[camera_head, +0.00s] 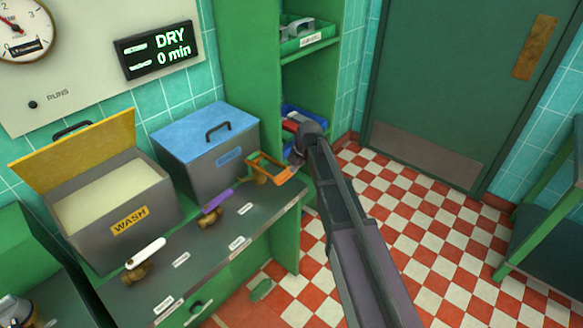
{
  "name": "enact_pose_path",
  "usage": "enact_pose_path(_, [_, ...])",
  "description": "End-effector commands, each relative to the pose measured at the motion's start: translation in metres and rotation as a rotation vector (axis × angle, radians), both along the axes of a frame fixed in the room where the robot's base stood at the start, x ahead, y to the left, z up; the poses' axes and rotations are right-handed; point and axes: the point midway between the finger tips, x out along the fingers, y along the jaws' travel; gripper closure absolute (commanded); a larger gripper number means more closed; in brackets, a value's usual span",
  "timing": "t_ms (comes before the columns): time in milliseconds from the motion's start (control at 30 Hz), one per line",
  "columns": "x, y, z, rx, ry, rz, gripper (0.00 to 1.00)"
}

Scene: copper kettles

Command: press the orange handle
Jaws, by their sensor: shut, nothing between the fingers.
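The orange handle (264,158) is at the far right end of the grey counter, in front of the blue-lidded box, by a brass valve fitting (261,179). My arm comes up from the bottom right, and its end bends down toward the handle. My gripper (284,174) is small in view, close to the right side of the handle, and looks shut and empty. Orange parts overlap there, so I cannot tell whether the gripper touches the handle. A purple handle (217,201) and a white handle (147,253) sit on similar brass fittings farther left along the counter.
An open WASH box (125,222) with a raised yellow lid and a closed blue-lidded box (205,150) stand behind the handles. A green shelf (311,50) with trays rises behind my wrist. The checkered floor (430,230) to the right is clear.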

Motion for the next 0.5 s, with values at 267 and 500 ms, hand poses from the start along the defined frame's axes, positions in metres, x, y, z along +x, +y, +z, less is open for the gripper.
enact_pose_path(267, [-0.006, -0.007, 0.024, 0.000, 0.000, 0.001, 1.00])
enact_pose_path(500, [-0.008, -0.009, 0.030, 0.000, 0.000, 0.001, 1.00])
